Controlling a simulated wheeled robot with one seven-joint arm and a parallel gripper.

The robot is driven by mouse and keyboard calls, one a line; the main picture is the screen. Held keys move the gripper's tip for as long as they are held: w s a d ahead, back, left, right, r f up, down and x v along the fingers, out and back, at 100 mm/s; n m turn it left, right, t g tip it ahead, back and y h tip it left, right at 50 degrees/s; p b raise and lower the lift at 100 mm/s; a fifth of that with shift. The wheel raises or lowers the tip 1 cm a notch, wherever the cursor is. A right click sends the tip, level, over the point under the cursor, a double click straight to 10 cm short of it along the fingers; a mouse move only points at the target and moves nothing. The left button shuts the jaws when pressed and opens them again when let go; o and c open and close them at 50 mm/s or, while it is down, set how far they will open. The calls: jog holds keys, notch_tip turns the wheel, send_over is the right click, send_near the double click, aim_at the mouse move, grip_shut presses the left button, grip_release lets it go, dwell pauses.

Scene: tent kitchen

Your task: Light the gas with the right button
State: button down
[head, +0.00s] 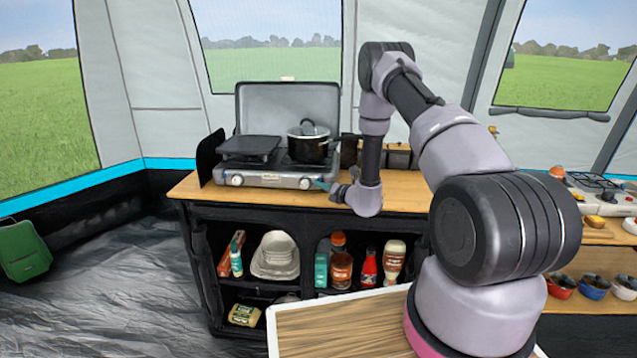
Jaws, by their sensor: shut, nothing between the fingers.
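The camping gas stove (270,180) stands on the wooden counter with its lid raised. Its left knob (237,180) shows clear at the left of the front panel. Its right knob (306,183) is at the right of the panel. My gripper (321,185) is shut and empty, pointing left, with its tips close beside the right knob. I cannot tell whether the tips touch it. A black lidded pot (309,143) sits on the right burner and a dark flat griddle (249,147) on the left. No flame is visible.
The wooden counter (212,190) has open shelves below with plates (276,254) and several bottles. A second worktop with another stove (604,190) and small pots is at the right. A wooden-topped surface (340,325) is in front.

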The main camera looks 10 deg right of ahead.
jog(key=shift+w, duration=0.15)
jog(key=shift+w+d, duration=0.1)
jog(key=shift+w, duration=0.15)
jog(key=shift+w+d, duration=0.15)
jog(key=shift+w, duration=0.25)
dwell(0.9)
jog(key=shift+s+a, duration=0.25)
jog(key=shift+s, duration=0.55)
jog(key=shift+s+a, duration=0.25)
jog(key=shift+s, duration=0.55)
jog(key=shift+s+a, duration=0.3)
jog(key=shift+s, duration=0.5)
jog(key=shift+s+a, duration=0.25)
jog(key=shift+s, duration=0.55)
